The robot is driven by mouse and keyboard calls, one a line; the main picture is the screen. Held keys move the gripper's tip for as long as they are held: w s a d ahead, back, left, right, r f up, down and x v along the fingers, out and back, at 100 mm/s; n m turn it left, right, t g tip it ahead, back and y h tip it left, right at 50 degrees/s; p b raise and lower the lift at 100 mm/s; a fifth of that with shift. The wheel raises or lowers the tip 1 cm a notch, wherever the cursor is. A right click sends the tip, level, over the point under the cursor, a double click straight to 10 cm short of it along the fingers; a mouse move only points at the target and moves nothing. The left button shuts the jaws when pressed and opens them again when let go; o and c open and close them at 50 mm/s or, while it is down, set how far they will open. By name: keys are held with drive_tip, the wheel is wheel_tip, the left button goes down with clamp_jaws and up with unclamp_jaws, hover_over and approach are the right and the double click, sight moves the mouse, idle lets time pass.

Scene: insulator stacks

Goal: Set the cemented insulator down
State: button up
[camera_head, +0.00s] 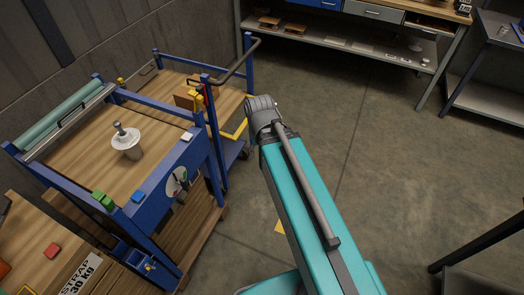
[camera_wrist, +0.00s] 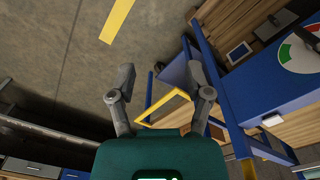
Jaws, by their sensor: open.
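The insulator (camera_head: 127,143), a white disc with a grey metal pin on top and a pale body below, stands roughly upright on the wooden top (camera_head: 88,160) of a blue-framed bench at the left in the head view. Nothing touches it there. In the head view my teal arm reaches up the middle of the floor, and the fingers cannot be made out.
Beside the insulator, a blue block (camera_head: 137,196), green blocks (camera_head: 103,201) and a white block (camera_head: 187,136) lie along the bench edge. A blue trolley (camera_head: 240,97) with a dark handle stands behind. A dial (camera_head: 177,182) is on the bench front.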

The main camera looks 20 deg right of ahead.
drive_tip(key=shift+s+d, duration=0.15)
drive_tip(key=shift+s, duration=0.05)
drive_tip(key=o, duration=0.5)
drive_tip(key=shift+c, duration=0.2)
drive_tip(key=c, duration=0.6)
